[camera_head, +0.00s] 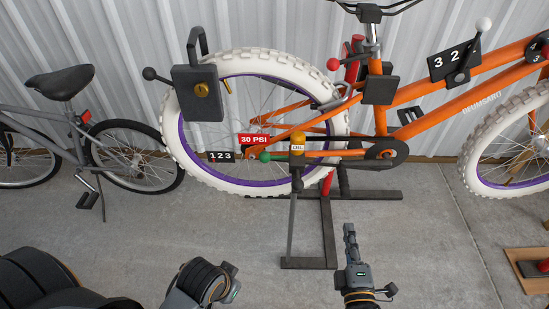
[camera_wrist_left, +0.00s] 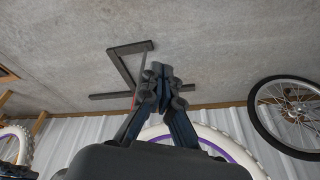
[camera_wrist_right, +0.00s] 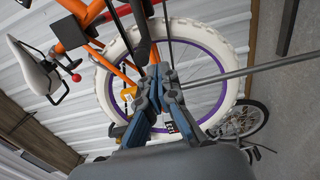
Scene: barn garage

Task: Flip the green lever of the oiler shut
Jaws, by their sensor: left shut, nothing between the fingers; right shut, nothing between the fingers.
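The oiler (camera_head: 297,143) is a yellow-topped unit labelled OIL on a dark post in front of the orange bike's rear wheel. Its lever ends in a green ball (camera_head: 265,157) and lies roughly level, pointing left from the oiler. My right gripper (camera_head: 349,230) is shut and empty, below and right of the oiler, apart from it. It also shows shut in the right wrist view (camera_wrist_right: 159,76), where I cannot make out the green ball. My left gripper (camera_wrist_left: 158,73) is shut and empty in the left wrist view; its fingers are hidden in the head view.
The orange bike (camera_head: 420,115) stands on a dark stand (camera_head: 330,235). A dark box with a brass knob (camera_head: 201,90) and a black-ball lever is upper left. Red-ball (camera_head: 333,64) and white-ball (camera_head: 483,24) levers are nearby. The concrete floor in front is mostly clear.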

